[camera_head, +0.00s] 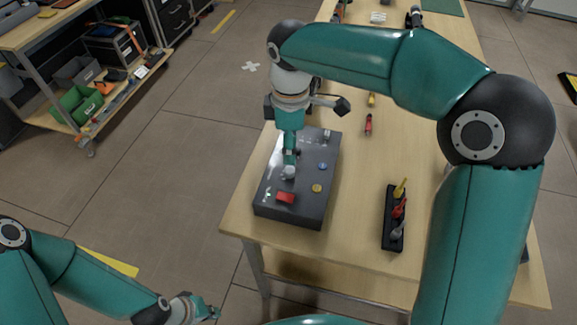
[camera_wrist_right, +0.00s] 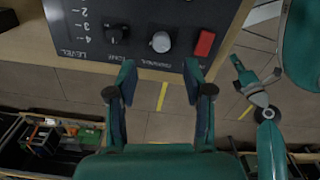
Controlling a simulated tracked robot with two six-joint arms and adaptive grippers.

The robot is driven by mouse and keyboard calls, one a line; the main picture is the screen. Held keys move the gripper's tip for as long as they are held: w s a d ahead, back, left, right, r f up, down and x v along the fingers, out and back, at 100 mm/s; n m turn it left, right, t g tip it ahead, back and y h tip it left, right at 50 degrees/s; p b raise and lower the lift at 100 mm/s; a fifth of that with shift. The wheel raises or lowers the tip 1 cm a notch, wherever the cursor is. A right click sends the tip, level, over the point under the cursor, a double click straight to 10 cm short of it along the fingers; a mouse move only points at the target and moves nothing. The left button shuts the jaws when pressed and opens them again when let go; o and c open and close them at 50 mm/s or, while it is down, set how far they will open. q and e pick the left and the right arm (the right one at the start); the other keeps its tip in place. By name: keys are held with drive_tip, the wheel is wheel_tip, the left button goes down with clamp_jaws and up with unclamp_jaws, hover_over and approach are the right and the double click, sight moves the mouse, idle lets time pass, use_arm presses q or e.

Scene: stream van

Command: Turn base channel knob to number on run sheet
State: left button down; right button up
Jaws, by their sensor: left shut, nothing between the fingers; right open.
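A dark grey control box (camera_head: 270,200) lies on the near left corner of the table. In the right wrist view its panel shows a black knob (camera_wrist_right: 117,34) beside numbers and the word LEVEL, and a light grey knob (camera_wrist_right: 161,42). The grey knob also shows in the head view (camera_head: 288,172). I cannot tell which is the base channel knob. My right gripper (camera_wrist_right: 160,70) is open and empty, pointing down at the panel, its fingertips short of the grey knob in the wrist view. My left gripper (camera_head: 207,311) is shut and empty, low beside the table. No run sheet is recognisable.
A red switch (camera_wrist_right: 205,43) sits beside the grey knob. Blue (camera_head: 323,166) and yellow (camera_head: 317,188) buttons are on the box. A black holder (camera_head: 388,240) with coloured tools stands right of it. A red screwdriver (camera_head: 368,125) lies behind. My right arm covers the table's right side.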

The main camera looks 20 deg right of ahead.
sight(290, 169)
wheel_tip(290, 169, down, 8)
drive_tip(key=shift+s+r, duration=0.1)
drive_tip(key=shift+r, duration=0.15)
drive_tip(key=shift+a, duration=0.1)
clamp_jaws()
